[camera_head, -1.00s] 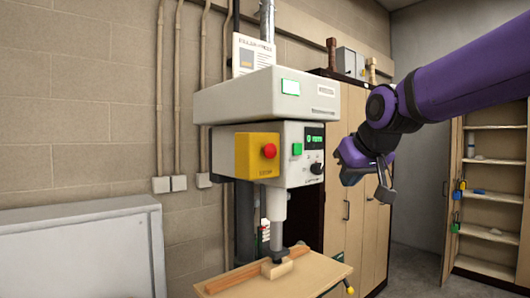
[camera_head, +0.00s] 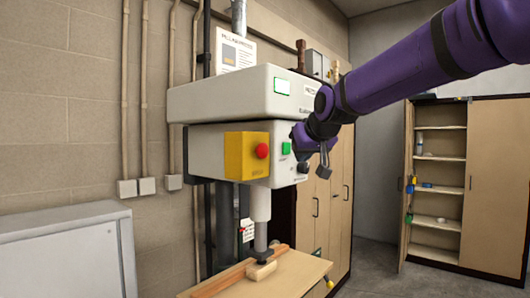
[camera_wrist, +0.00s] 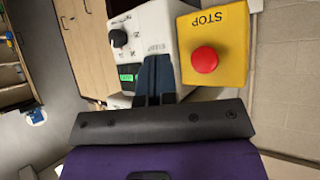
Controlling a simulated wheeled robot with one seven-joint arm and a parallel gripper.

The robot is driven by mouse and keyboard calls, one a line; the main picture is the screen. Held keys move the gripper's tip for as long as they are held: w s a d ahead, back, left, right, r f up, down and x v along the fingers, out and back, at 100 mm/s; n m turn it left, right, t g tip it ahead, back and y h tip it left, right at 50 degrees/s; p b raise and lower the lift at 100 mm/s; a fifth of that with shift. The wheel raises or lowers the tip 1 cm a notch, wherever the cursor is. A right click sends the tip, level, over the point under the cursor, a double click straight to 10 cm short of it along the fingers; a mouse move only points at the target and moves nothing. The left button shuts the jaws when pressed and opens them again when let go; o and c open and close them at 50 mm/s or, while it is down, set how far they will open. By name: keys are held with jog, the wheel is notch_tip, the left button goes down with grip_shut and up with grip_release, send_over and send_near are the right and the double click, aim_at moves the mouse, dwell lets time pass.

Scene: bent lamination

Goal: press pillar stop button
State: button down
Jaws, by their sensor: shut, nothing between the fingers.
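The red stop button (camera_head: 262,151) sits on a yellow box (camera_head: 239,168) on the front of the grey pillar machine (camera_head: 212,140). In the wrist view the red button (camera_wrist: 204,60) is right of my fingers, on the yellow box (camera_wrist: 236,50) marked STOP. My gripper (camera_head: 324,168) is in front of the machine's control panel, to the right of the red button and apart from it. In the wrist view my gripper (camera_wrist: 155,66) shows its two dark fingers together, with nothing between them. They cover part of the panel.
A green button (camera_head: 286,148) and a black knob (camera_head: 303,167) are on the panel; the knob also shows in the wrist view (camera_wrist: 119,38). Below, a wooden block (camera_head: 262,270) lies under the spindle on a table (camera_head: 292,274). A grey cabinet (camera_head: 70,250) stands left.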

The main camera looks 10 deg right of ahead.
jog(key=w+a, duration=0.5)
jog(key=w, duration=0.1)
jog(key=shift+w, duration=0.4)
jog(key=shift+w, duration=0.15)
dwell(1.9)
jog(key=shift+w+a, duration=0.2)
jog(key=shift+w+a, duration=0.3)
jog(key=shift+w, duration=0.15)
dwell(1.1)
jog(key=shift+s, duration=0.1)
jog(key=shift+s+d, duration=0.55)
jog(key=shift+s, duration=0.15)
jog(key=shift+s+d, duration=0.75)
jog(key=shift+s, duration=0.25)
jog(key=shift+s+d, duration=0.7)
jog(key=shift+s, duration=0.3)
